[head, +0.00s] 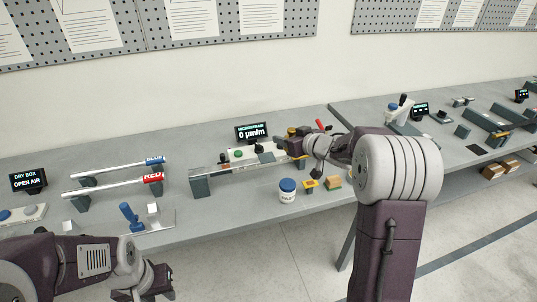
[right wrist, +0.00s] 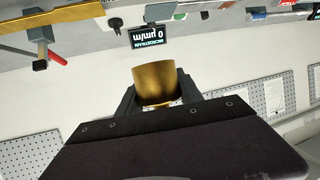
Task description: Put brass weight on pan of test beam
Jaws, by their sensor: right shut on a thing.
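The brass weight (right wrist: 154,84) is between the fingers of my right gripper (right wrist: 155,100) in the right wrist view. In the head view my right gripper (head: 294,137) is above the right part of the test beam (head: 235,164), with the brass weight (head: 292,130) showing small at its tip. The beam is a long pale bar on dark supports. I cannot make out the pan for certain; the gripper and arm cover part of that area. My left gripper (head: 152,283) is low at the left, in front of the bench and empty; its finger opening is unclear.
The microstrain display (head: 252,132) reads 0 µm/m behind the beam. A blue-lidded jar (head: 287,191), a small yellow-and-black item (head: 310,186) and a sponge-like block (head: 333,182) stand in front. Blue-tagged (head: 120,170) and red-tagged (head: 110,187) rods lie left on supports.

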